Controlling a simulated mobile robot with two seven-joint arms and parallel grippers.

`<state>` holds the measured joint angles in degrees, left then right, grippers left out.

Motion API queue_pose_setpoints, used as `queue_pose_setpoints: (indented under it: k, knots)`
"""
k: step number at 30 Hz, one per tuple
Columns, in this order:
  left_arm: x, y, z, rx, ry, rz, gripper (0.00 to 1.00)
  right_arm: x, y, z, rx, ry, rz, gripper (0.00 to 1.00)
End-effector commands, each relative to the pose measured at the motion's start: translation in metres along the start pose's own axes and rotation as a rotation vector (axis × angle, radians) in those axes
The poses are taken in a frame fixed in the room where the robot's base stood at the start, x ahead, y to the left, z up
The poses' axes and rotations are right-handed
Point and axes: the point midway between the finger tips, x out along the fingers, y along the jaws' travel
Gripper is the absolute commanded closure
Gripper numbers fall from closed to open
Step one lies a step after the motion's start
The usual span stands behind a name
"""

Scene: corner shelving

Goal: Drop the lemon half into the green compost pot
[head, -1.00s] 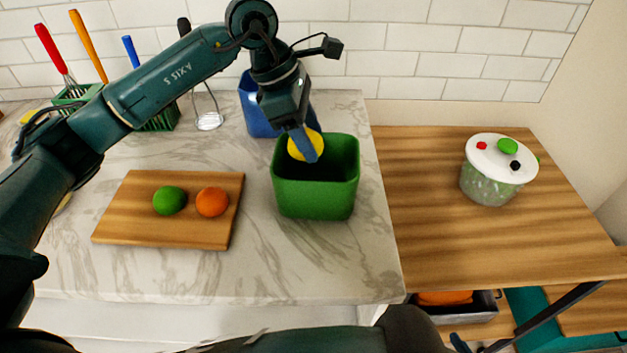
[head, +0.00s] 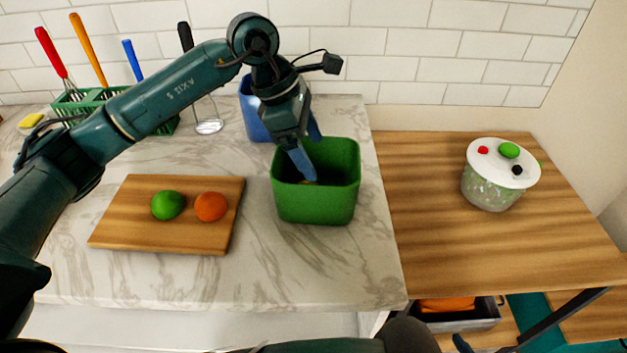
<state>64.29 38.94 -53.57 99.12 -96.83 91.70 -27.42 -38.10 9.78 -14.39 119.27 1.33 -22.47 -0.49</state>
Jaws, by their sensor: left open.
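The green compost pot (head: 315,207) stands on the marble counter near its right edge. My left gripper (head: 311,158) is over the pot with its blue fingers spread apart. One fingertip reaches below the rim at the pot's left side; the other is near the back rim. The yellow lemon half is no longer between the fingers. My right gripper is not in view.
A blue pot (head: 252,112) stands behind the green one. A cutting board (head: 150,233) holds a lime (head: 168,205) and an orange (head: 211,207). A green utensil rack (head: 90,101) is at the back left. A white-lidded container (head: 490,190) stands on the wooden surface at right.

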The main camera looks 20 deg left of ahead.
Motion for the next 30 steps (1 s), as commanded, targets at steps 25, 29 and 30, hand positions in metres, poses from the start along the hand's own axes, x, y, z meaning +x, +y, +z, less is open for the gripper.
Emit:
queue_pose_setpoints:
  k: [25,29,30]
  knots:
    - [-0.129,0.000,0.000,-0.001,0.000,0.001,0.21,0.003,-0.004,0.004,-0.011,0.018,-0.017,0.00]
    - [-0.132,0.000,0.000,0.000,-0.001,0.000,0.21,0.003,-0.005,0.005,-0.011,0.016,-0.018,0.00]
    - [-0.132,0.000,0.000,0.000,-0.001,0.000,0.21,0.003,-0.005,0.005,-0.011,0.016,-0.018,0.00]
